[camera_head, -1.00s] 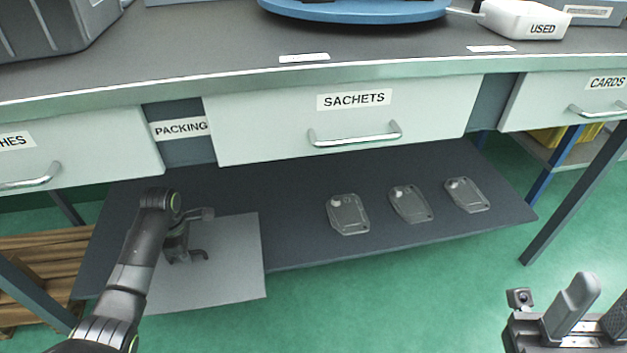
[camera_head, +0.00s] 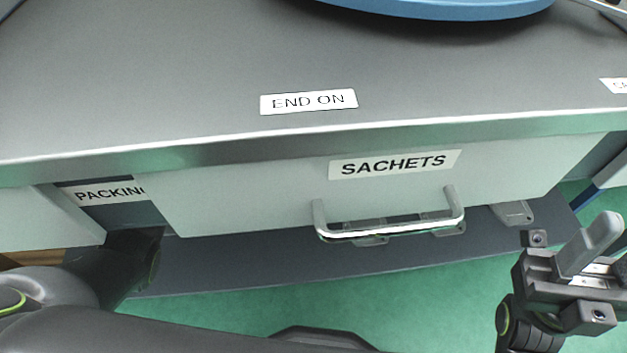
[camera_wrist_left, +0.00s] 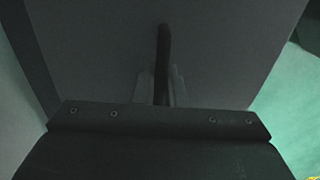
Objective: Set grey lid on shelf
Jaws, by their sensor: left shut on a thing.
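The grey lid (camera_wrist_left: 225,45) is a flat plain sheet that fills most of the left wrist view. A dark upright grip (camera_wrist_left: 163,45) stands on it. My left gripper (camera_wrist_left: 161,85) is shut on this grip. In the head view, my left arm reaches in at lower left; its gripper and the lid are hidden. The dark lower shelf (camera_head: 270,268) shows under the drawers in the head view. Whether the lid touches it cannot be told. My right gripper (camera_head: 606,250) is at the right edge, partly cut off, away from the lid.
The SACHETS drawer (camera_head: 240,190) and its metal handle (camera_head: 390,231) overhang the shelf. Castings (camera_head: 512,212) lie on the shelf, partly hidden behind the handle. The bench top (camera_head: 180,90) is above, with a blue round base (camera_head: 440,8) at the back. Green floor is in front.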

